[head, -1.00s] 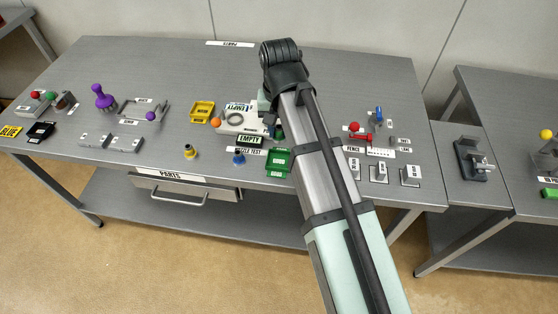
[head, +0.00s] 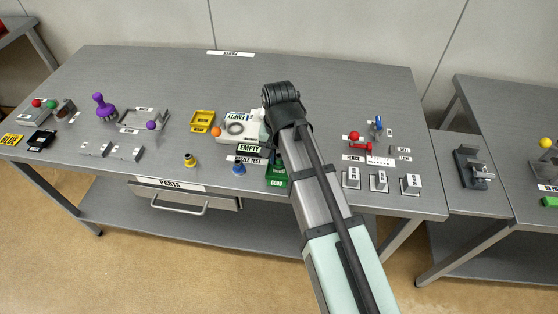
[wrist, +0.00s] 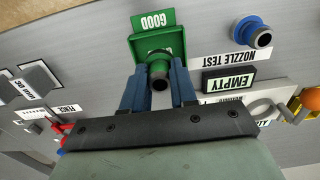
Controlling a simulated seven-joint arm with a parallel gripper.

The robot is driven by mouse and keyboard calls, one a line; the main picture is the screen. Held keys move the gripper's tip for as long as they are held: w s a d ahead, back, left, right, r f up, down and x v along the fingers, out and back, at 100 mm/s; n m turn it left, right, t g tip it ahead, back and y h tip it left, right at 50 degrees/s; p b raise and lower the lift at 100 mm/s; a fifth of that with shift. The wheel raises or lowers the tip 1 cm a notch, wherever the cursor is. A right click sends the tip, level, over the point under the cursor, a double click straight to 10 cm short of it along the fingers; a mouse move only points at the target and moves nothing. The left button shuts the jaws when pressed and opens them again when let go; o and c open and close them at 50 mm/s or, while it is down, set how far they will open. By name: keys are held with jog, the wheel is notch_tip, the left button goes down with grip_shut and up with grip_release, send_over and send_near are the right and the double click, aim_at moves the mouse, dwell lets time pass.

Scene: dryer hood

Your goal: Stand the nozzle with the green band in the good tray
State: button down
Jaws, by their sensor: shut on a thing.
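The green good tray (wrist: 175,40) lies straight ahead in the wrist view, its GOOD label at the far side. It also shows in the head view (head: 279,174), partly covered by my arm. My gripper (wrist: 159,72) has its two blue fingers shut on the nozzle with the green band (wrist: 159,68). The nozzle's dark round end faces the camera, and it overlaps the near part of the tray. I cannot tell whether its base touches the tray floor. In the head view my arm hides most of the gripper and nozzle.
A blue nozzle (wrist: 254,32) and a yellow nozzle (head: 190,160) stand on the bench. An EMPTY sign (wrist: 229,82) and a white device (head: 240,127) are close beside the tray. Grey fence blocks (head: 378,180) stand to the right in the head view.

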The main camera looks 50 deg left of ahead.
aim_at(279, 155)
jog(key=shift+f, duration=1.25)
jog(key=shift+f, duration=0.1)
jog(key=c, duration=1.2)
grip_release()
jog(key=shift+o, duration=0.2)
notch_tip(279, 155, up, 12)
jog(key=shift+r, duration=0.15)
jog(key=shift+w, duration=0.1)
